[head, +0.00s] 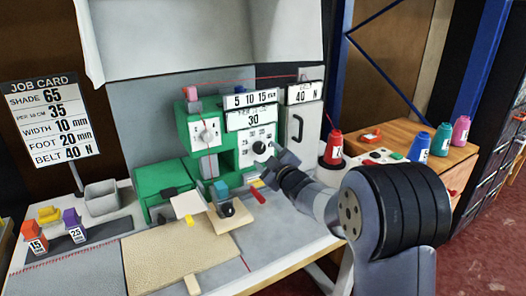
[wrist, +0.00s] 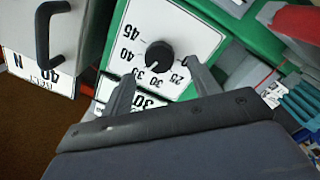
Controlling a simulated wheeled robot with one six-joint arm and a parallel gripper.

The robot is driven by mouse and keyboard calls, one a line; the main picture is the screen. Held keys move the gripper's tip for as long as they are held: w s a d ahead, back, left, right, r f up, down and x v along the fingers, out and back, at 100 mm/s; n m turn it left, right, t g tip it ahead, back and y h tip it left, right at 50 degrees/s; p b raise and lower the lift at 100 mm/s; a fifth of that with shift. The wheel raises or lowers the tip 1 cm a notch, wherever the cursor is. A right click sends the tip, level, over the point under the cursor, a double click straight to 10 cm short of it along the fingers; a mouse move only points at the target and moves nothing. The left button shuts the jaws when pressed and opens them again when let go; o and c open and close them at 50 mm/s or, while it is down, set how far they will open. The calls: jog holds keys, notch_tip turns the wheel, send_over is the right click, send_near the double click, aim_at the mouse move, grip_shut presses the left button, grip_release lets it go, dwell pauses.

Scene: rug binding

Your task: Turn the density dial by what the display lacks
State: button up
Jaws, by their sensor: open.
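The density dial is a black knob (head: 260,147) on a white scale plate on the green machine (head: 187,135). In the wrist view the knob (wrist: 160,57) stands among upside-down numbers from 25 to 45. Its white mark points toward the 30 side. The display (head: 253,118) reads 30; part of it shows in the wrist view (wrist: 148,101) behind a finger. The job card (head: 50,115) gives 35 per 10 cm. My gripper (wrist: 158,80) is open, its fingers either side of the knob's near side, with no clear contact. In the head view my gripper (head: 272,163) is right beside the dial.
A grey box with a black handle (wrist: 45,30) and a "40 N" sign stands right of the machine. A red thread cone (head: 333,148) and several coloured cones stand farther right. A tan rug piece (head: 170,255) lies in front. Orange and purple tagged blocks sit left.

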aim_at(261, 149)
jog(key=shift+x, duration=1.8)
jog(key=c, duration=1)
jog(key=shift+p, duration=0.35)
jog(key=m+p, duration=0.2)
jog(key=m, duration=0.1)
jog(key=shift+r+m+p, duration=0.15)
jog(key=shift+m+p, duration=0.15)
jog(key=shift+m+g+p, duration=0.3)
jog(key=shift+m+p, duration=1.05)
jog(key=shift+m, duration=0.55)
